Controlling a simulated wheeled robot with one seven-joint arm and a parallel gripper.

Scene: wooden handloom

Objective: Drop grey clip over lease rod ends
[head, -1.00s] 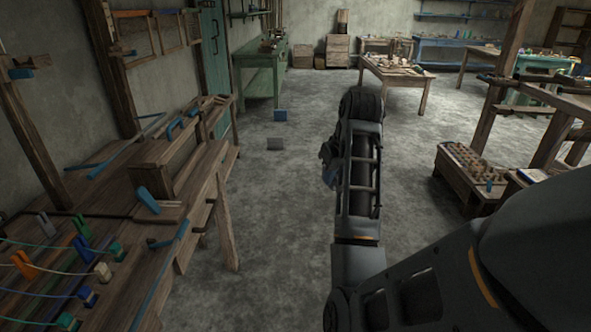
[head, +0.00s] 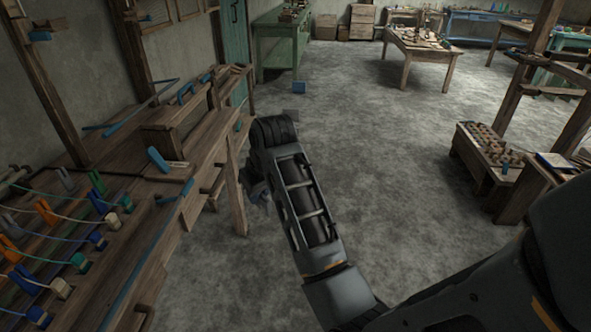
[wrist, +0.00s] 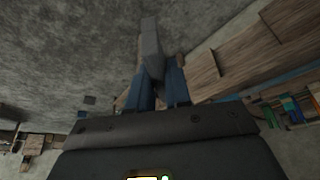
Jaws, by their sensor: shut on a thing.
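My gripper (wrist: 158,88) has blue fingers closed on a grey clip (wrist: 151,48), which sticks out beyond the fingertips in the wrist view. In the head view my gripper (head: 256,190) is a small dark blue shape beside the workbench's front leg, over the floor; the held clip cannot be made out there. Coloured cords run there to small end blocks. I cannot tell which parts are the lease rod ends.
The wooden workbench (head: 205,150) runs along the left wall, with a loose blue clip (head: 158,160) on it. A crate of pegs (head: 485,155) stands at right. The middle floor is clear.

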